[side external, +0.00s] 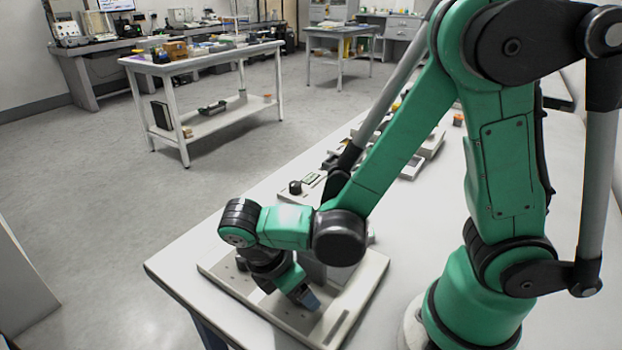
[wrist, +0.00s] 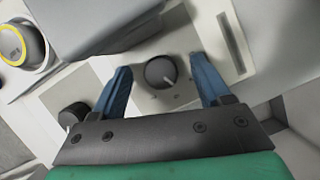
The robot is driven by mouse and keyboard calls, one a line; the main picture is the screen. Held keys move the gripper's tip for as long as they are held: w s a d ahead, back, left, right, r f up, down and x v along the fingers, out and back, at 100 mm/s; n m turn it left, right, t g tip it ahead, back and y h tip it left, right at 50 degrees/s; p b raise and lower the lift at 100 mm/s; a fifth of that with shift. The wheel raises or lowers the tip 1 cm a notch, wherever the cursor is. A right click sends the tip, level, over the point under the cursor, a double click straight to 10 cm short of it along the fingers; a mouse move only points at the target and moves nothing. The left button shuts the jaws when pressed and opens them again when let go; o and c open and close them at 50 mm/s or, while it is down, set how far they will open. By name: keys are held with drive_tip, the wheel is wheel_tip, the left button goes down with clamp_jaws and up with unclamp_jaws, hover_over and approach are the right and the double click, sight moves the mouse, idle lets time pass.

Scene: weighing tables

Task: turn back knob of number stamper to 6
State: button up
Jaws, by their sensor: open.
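The number stamper is a pale flat base (side external: 225,273) at the near end of the white table, with a grey block on it, partly hidden by my arm. In the wrist view, a round black knob (wrist: 158,73) with a light pointer line stands on its pale panel. A second black knob (wrist: 72,114) is to the lower left. My gripper (wrist: 161,68) is open, its blue fingers on either side of the first knob with gaps showing. In the side view my gripper (side external: 306,298) points down close over the base. Dial numbers are too small to read.
A grey block (wrist: 95,22) fills the upper left of the wrist view, beside a yellow-ringed round part (wrist: 14,44). Other devices (side external: 310,180) stand farther back on the white table (side external: 180,264). The table's left edge is close to the base.

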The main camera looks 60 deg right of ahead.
drive_tip(key=n, duration=0.2)
drive_tip(key=n+t, duration=0.1)
drive_tip(key=n, duration=0.1)
drive_tip(key=shift+s+t, duration=0.15)
drive_tip(key=shift+t, duration=0.15)
drive_tip(key=v, duration=0.5)
drive_tip(key=shift+a+r, duration=0.15)
drive_tip(key=shift+r, duration=0.15)
drive_tip(key=w+d+r+m+t+y, duration=0.2)
drive_tip(key=d+r+m, duration=0.1)
drive_tip(key=m, duration=0.7)
drive_tip(key=w+d+r+m+t+y, duration=0.2)
drive_tip(key=w+d+r+m+t, duration=0.1)
drive_tip(key=m, duration=0.7)
drive_tip(key=shift+w+d+t+y, duration=0.3)
drive_tip(key=shift+w+d, duration=0.05)
drive_tip(key=shift+d, duration=0.1)
